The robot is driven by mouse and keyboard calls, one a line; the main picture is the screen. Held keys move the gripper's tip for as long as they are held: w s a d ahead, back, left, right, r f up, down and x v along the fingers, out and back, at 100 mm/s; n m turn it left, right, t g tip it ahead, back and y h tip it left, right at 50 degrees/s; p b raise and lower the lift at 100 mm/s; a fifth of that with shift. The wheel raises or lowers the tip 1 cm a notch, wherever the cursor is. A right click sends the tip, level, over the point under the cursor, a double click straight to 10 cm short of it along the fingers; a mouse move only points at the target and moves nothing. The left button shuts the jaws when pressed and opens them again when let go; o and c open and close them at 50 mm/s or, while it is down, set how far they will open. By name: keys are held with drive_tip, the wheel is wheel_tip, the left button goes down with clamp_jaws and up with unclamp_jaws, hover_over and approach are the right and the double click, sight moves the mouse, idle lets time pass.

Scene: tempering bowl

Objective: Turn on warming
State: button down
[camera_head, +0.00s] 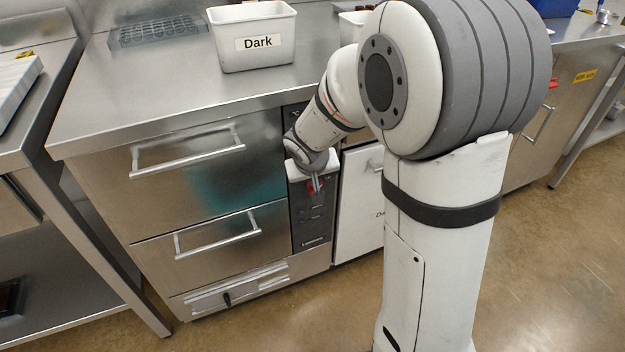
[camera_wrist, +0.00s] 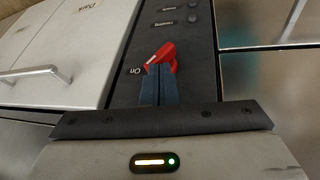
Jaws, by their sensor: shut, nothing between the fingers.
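A red knob (camera_wrist: 163,54) sits on a dark control panel (camera_wrist: 190,62) in the wrist view. It lies tilted, with one end toward the word "On", which reads upside down there. My gripper (camera_wrist: 158,72) is shut and empty, its blue-grey fingertips right at the knob and covering part of it. I cannot tell whether they touch it. In the head view my gripper (camera_head: 316,184) is in front of the panel (camera_head: 312,222), between the drawers and a white door, with a bit of red beside the fingertips.
Steel drawers (camera_head: 190,165) with bar handles are left of the panel. The white door (camera_head: 358,205) with a handle is right of it. A white bin labelled "Dark" (camera_head: 253,40) and a grey rack (camera_head: 158,30) stand on the counter (camera_head: 170,80) above.

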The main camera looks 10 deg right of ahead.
drive_tip(key=shift+r+p, duration=0.4)
drive_tip(key=shift+r, duration=0.3)
drive_tip(key=shift+a, duration=0.1)
drive_tip(key=w+p+v, duration=0.1)
drive_tip(key=p+v, duration=0.2)
drive_tip(key=v, duration=0.9)
drive_tip(key=shift+d+r+p, duration=0.3)
drive_tip(key=shift+r+p, duration=0.1)
